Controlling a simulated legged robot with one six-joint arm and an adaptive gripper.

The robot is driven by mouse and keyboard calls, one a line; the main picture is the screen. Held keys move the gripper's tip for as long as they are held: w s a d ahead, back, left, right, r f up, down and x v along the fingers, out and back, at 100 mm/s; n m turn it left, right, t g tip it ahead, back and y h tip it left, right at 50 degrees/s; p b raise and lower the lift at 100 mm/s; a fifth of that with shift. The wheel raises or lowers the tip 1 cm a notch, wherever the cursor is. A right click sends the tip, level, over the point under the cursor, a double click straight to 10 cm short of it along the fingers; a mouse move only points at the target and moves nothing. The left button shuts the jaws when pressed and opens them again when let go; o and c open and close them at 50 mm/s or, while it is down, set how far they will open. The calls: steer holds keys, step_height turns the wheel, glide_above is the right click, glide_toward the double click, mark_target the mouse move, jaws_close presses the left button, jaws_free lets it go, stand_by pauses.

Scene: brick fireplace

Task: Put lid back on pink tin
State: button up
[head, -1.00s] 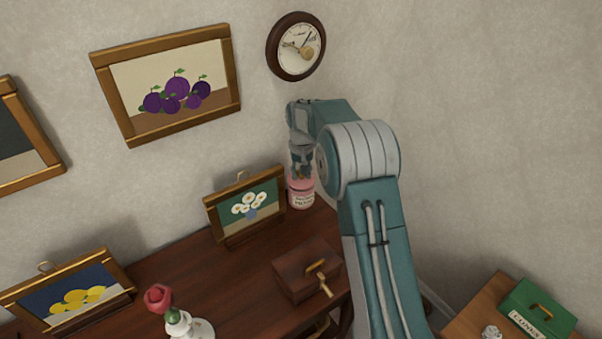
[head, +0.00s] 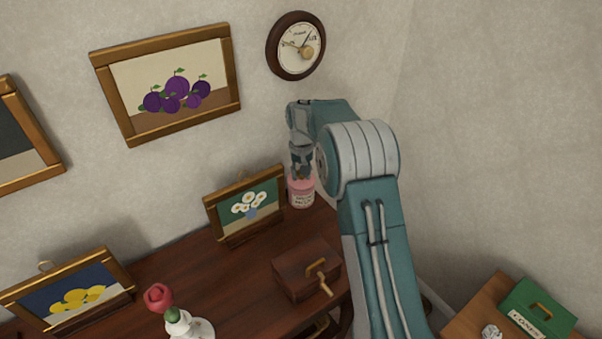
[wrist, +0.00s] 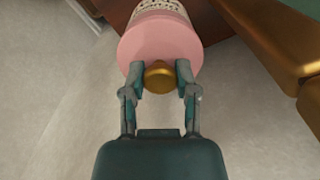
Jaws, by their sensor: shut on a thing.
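The pink tin (head: 301,197) with a pale label stands upright at the back right of the dark wooden desk. In the wrist view the tin's labelled side (wrist: 160,7) shows at the top edge. The pink lid (wrist: 160,38) faces my camera, lined up with the tin, and no gap shows between them. I cannot tell whether it is fully seated. My gripper (wrist: 160,76) is shut on the lid's gold knob (wrist: 159,79), one finger on each side. In the head view my gripper (head: 301,174) points down over the tin.
A framed daisy picture (head: 246,208) stands close to the left of the tin. A brown box (head: 300,272) with a gold handle sits in front. A rose in a white vase (head: 185,325) is at front left. The wall is close behind.

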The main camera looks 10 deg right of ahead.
stand_by(0.4)
steer(key=o, duration=1.1)
steer(key=shift+c, duration=0.2)
steer(key=o, duration=0.3)
steer(key=shift+r, duration=0.1)
steer(key=shift+r, duration=3.9)
steer(key=shift+r, duration=0.1)
